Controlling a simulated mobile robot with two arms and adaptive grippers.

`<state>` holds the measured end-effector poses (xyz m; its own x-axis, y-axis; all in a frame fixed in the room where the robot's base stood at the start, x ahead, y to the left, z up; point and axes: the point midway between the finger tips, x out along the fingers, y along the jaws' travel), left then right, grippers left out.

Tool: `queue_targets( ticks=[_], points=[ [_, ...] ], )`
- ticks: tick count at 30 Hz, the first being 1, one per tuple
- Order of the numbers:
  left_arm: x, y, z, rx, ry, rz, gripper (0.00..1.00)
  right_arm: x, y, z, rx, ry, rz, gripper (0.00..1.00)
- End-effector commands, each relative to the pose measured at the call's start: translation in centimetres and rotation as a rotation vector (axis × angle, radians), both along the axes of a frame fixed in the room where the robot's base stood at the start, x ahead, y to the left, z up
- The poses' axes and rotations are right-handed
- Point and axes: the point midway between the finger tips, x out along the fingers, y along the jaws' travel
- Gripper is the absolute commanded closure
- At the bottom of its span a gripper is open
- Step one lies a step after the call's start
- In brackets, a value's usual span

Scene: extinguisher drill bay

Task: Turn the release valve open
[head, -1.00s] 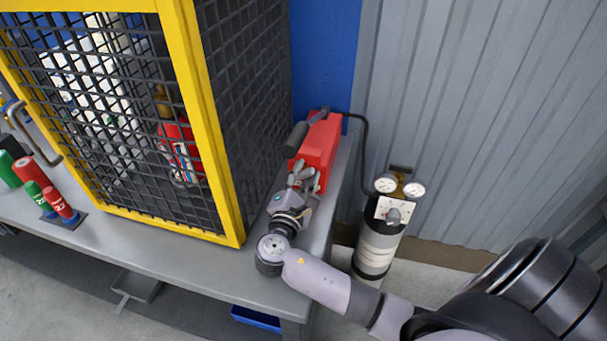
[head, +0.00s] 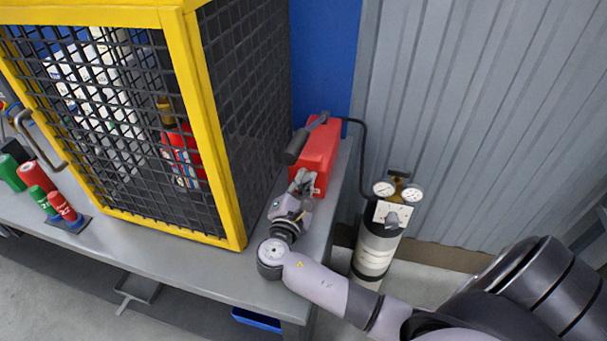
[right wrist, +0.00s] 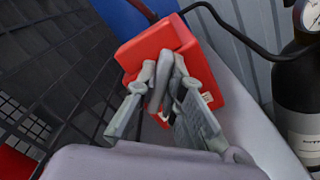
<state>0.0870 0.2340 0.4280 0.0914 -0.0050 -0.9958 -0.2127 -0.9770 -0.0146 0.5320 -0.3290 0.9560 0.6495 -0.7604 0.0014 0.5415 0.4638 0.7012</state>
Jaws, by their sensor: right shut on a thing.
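The red box-shaped unit (head: 320,152) stands on the bench's right end, beside the cage. My right gripper (head: 303,183) is at the box's near face. In the right wrist view the gripper (right wrist: 163,95) is shut on a small grey part at the face of the red box (right wrist: 160,45). This part looks like the release valve. The fingers cover most of it, so I cannot tell how far it is turned. My left gripper is not in view.
A yellow-framed mesh cage (head: 208,130) stands close to the left of my right arm. A gas cylinder (head: 375,250) with two gauges stands right of the bench, a black hose (head: 362,140) running to the box.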

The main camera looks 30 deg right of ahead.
Motion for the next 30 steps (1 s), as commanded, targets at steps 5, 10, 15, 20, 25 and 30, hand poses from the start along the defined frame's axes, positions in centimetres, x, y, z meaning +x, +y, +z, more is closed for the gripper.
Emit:
queue_targets(
  ticks=[5,10,15,20,25,30],
  points=[
    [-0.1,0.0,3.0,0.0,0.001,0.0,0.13,-0.1,0.0,0.5,-0.098,0.122,-0.001,1.0],
    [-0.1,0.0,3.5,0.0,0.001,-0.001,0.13,0.0,0.0,0.1,-0.14,0.168,0.0,1.0],
    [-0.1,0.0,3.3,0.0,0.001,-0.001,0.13,0.0,0.0,0.0,-0.142,0.169,0.0,1.0],
    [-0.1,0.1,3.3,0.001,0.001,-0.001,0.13,0.0,0.0,0.0,-0.142,0.168,0.0,0.87],
    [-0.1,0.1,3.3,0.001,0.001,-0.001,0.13,0.0,0.0,0.0,-0.142,0.168,0.0,0.76],
    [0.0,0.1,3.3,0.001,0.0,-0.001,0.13,0.0,0.0,0.0,-0.141,0.167,0.0,0.7]
  ],
)
